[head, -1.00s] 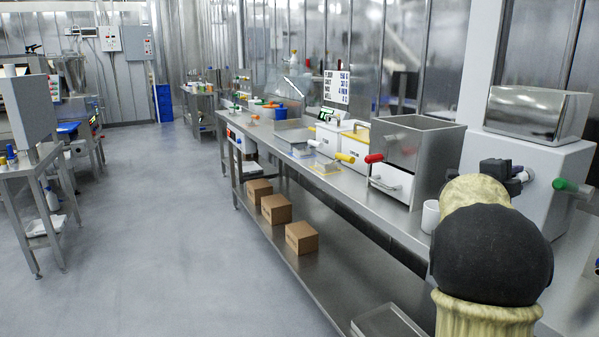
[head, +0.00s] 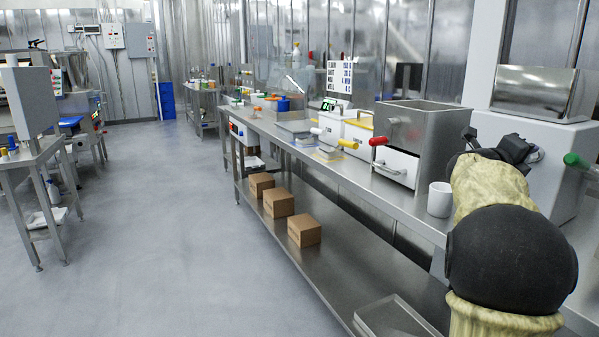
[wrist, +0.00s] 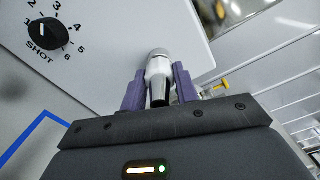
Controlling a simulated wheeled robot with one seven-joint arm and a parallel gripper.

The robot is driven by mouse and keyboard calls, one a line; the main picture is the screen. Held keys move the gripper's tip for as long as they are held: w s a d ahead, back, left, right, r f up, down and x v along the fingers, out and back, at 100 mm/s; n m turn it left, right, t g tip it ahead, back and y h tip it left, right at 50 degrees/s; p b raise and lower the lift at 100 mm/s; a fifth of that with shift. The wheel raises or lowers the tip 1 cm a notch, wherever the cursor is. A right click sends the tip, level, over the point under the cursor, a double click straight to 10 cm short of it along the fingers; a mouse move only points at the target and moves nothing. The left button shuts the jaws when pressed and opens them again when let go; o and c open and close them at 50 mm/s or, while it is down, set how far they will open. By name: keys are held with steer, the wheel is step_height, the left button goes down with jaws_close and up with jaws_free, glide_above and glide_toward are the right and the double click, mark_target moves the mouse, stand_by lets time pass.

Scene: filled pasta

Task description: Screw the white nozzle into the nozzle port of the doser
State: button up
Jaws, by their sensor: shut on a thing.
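The white nozzle (wrist: 157,70) is upright in the wrist view, with a dark lower end, between the purple fingers of my gripper (wrist: 159,88). My gripper is shut on it. The doser (head: 545,150) is the white machine at the right of the head view, with a steel hopper on top. Its white panel (wrist: 120,30) with a SHOT dial (wrist: 47,36) fills the upper left of the wrist view. The nozzle's upper end lies in front of this panel's lower edge. I cannot tell whether it touches the port. In the head view my dark gripper (head: 515,148) is close against the doser's front, and the nozzle is hidden.
A white mug (head: 440,199) stands on the steel bench left of my arm. A green handle (head: 573,160) sticks out at the doser's right. Cardboard boxes (head: 304,230) lie on the lower shelf.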

steer(key=shift+f+m+b, duration=0.2)
steer(key=shift+m+b, duration=0.5)
steer(key=shift+b, duration=0.1)
steer(key=shift+r+m+b, duration=0.15)
steer(key=shift+m+b, duration=0.2)
steer(key=shift+m, duration=0.45)
steer(key=o, duration=1.2)
steer(key=shift+r, duration=0.1)
steer(key=shift+c, duration=0.2)
